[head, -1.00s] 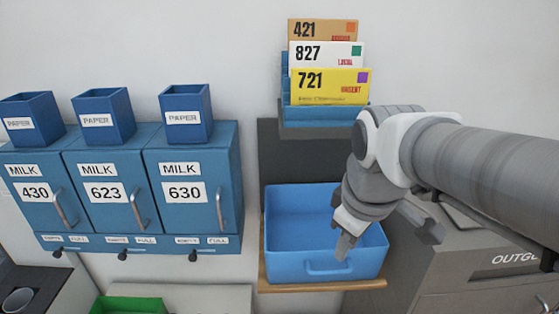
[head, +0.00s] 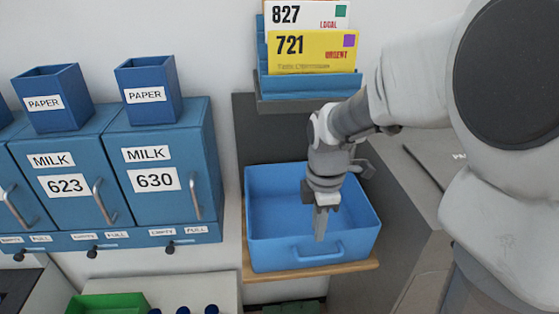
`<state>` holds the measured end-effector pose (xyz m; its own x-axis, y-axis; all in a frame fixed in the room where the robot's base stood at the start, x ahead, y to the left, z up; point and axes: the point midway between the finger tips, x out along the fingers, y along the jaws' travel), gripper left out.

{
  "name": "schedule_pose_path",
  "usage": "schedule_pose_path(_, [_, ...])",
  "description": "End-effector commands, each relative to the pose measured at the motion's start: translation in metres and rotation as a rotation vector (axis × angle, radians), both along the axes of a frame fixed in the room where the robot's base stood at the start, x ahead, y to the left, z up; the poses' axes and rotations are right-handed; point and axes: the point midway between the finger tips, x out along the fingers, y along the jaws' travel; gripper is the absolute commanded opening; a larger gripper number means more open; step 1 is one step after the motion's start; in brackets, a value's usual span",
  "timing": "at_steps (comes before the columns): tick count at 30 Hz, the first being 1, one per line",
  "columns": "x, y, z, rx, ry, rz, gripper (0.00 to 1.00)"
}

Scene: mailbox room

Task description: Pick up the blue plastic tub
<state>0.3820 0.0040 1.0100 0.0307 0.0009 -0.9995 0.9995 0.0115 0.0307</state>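The blue plastic tub (head: 270,245) sits on a small wooden shelf (head: 345,268) against the wall in the head view. It looks empty and has a loop handle (head: 318,253) on its front wall. My gripper (head: 320,238) points down over the tub, with its fingertips just above or behind the front wall near the handle. The fingers overlap in this view, so I cannot tell their opening or whether they touch the tub.
Blue milk boxes (head: 152,215) with paper holders on top stand to the left. A blue rack (head: 305,86) with numbered mail hangs above the tub. A green bin (head: 105,304) is at lower left. A grey cabinet (head: 408,205) stands to the right.

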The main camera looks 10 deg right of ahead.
Motion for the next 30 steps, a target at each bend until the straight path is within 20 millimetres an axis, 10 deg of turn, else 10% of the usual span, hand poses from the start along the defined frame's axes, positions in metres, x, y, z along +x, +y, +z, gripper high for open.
schedule_pose_path(21, [0.004,-0.002,-0.092,-0.001,0.002,0.0,0.21])
schedule_pose_path(30, [0.004,-0.002,-0.096,-0.001,0.0,-0.001,0.21])
